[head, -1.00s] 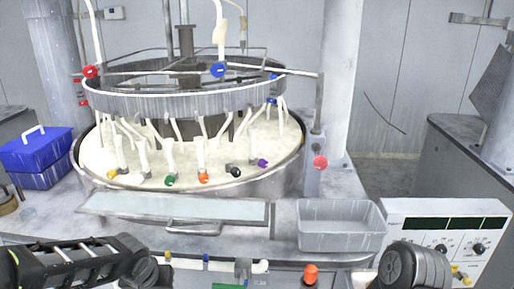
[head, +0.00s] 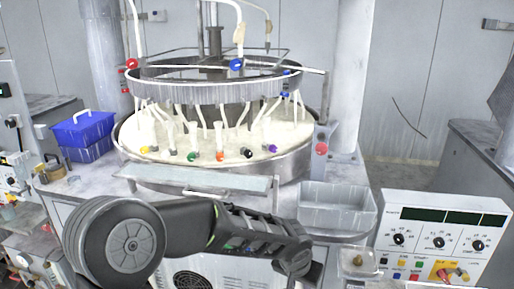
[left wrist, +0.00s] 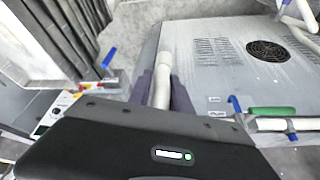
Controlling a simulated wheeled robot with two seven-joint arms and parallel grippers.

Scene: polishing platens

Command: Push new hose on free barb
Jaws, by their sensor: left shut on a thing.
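My left gripper (left wrist: 164,85) shows in the left wrist view. Its two dark fingers are shut on a white hose (left wrist: 165,50), which sticks out beyond the fingertips. In the head view my left arm crosses the lower front, and I cannot make out its fingers or the hose there. A small brass fitting (head: 357,260) sits on a clear block at the lower right in the head view; I cannot tell whether it is a barb. In the left wrist view a white pipe (left wrist: 268,124) with blue valve handles lies at the right, apart from the hose. My right gripper is out of view.
The round polishing machine (head: 215,167) has several coloured fittings along its rim. A grey tray (head: 338,212) and a control box (head: 440,238) stand to its right, a blue crate (head: 85,140) to its left. A vented grey panel (left wrist: 225,65) fills the wrist view's upper right.

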